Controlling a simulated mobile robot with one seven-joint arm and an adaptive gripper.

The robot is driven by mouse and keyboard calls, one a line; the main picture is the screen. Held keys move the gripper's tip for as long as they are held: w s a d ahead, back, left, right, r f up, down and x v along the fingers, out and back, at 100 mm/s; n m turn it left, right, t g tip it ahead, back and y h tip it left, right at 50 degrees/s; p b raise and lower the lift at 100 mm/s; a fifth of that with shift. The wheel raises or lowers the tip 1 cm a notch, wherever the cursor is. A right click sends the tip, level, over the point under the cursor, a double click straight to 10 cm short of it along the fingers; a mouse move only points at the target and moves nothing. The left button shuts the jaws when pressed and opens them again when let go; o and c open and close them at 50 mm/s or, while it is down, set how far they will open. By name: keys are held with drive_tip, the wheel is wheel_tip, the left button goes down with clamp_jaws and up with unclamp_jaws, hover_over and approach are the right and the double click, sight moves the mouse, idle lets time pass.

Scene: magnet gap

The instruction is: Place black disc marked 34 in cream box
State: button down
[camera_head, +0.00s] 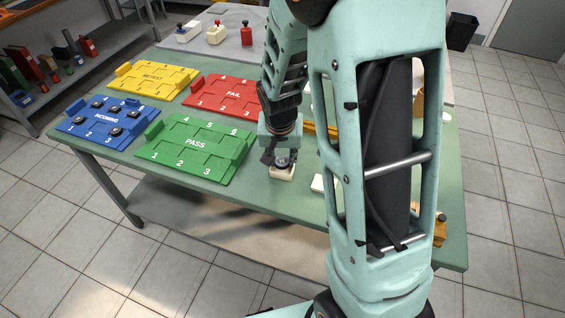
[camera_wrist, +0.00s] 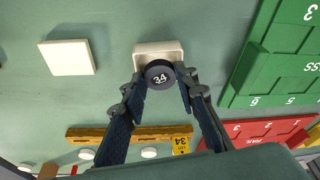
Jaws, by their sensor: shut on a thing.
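The black disc marked 34 (camera_wrist: 160,75) is between the fingertips of my gripper (camera_wrist: 160,84), which is shut on it. A cream box (camera_wrist: 158,48) lies directly behind the disc in the wrist view, and the disc overlaps its near edge. In the head view my gripper (camera_head: 283,158) is just over this cream box (camera_head: 282,173) on the green table. I cannot tell whether the disc touches the box. A flat cream square (camera_wrist: 67,57) lies apart on the left in the wrist view.
The green PASS tray (camera_head: 195,150) is left of my gripper, with the red FAIL tray (camera_head: 225,94), yellow RETEST tray (camera_head: 153,78) and blue INCOMING tray (camera_head: 106,118) beyond. The INCOMING tray holds several black discs. A yellow tag marked 34 (camera_wrist: 181,146) is by a wooden bar (camera_wrist: 130,133).

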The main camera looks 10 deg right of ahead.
sight(283, 165)
wheel_tip(283, 165, down, 2)
drive_tip(key=shift+f+b, duration=0.1)
drive_tip(key=shift+b, duration=0.35)
drive_tip(key=shift+s+f+b, duration=0.3)
drive_tip(key=shift+f, duration=0.2)
drive_tip(key=c, duration=1.5)
unclamp_jaws()
drive_tip(key=shift+f, duration=0.1)
drive_tip(key=v, duration=0.4)
drive_tip(key=p+v, duration=0.1)
drive_tip(key=v, duration=0.3)
drive_tip(key=p+v, duration=0.1)
drive_tip(key=v, duration=0.3)
drive_tip(key=shift+w+r, duration=0.3)
